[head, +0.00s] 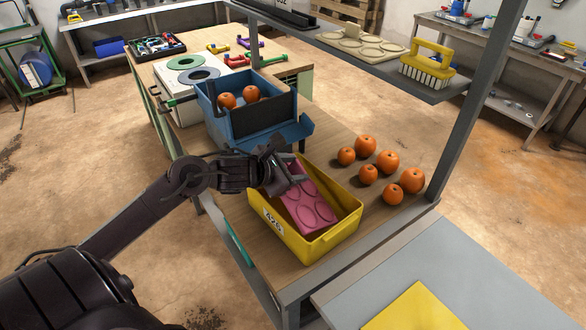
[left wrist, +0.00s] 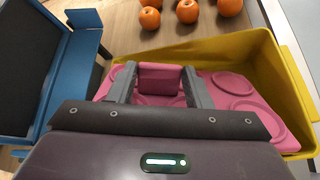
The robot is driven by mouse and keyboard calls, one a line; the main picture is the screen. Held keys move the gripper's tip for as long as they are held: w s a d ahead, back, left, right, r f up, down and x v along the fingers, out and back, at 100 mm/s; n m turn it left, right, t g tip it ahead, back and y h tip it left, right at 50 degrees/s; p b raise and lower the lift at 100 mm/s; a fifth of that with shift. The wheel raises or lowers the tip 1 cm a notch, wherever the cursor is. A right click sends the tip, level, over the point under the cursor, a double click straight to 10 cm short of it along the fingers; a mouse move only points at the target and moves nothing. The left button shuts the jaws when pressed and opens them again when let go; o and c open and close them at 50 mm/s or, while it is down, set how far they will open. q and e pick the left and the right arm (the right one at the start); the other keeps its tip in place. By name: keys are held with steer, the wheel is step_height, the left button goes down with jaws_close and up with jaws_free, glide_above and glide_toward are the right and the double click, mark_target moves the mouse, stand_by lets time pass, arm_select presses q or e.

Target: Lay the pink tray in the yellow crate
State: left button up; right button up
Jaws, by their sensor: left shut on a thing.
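The pink tray (head: 307,207) has round recesses and lies tilted inside the yellow crate (head: 287,242), its near right end low in the crate. My left gripper (head: 291,177) is at the tray's far left end, at the crate's rim. In the left wrist view, my left gripper (left wrist: 160,83) is shut on a raised pink grip of the tray (left wrist: 235,88). The yellow crate (left wrist: 270,58) surrounds the tray there on the right and far side. Whether the tray rests on the crate floor cannot be told. My right gripper is not in view.
A blue bin (head: 225,125) with oranges stands just behind the crate. Several loose oranges (head: 388,160) lie right of the crate. A grey post (head: 485,95) and an overhead shelf (head: 345,45) with a yellow brush (head: 428,65) stand at the right.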

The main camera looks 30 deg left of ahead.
arm_select(q)
steer(key=o, duration=1)
steer(key=shift+o, duration=0.2)
steer(key=shift+r, duration=0.1)
steer(key=shift+r+p, duration=0.65)
steer(key=shift+p, duration=0.4)
steer(key=shift+s+r, duration=0.1)
steer(key=shift+s, duration=0.2)
steer(key=p+v, duration=0.1)
steer(key=v, duration=0.3)
steer(key=shift+s+a, duration=0.1)
steer(key=shift+s, duration=0.05)
steer(key=s+a, duration=0.2)
steer(key=s, duration=0.9)
steer(key=shift+s+b, duration=0.3)
steer(key=shift+s, duration=0.1)
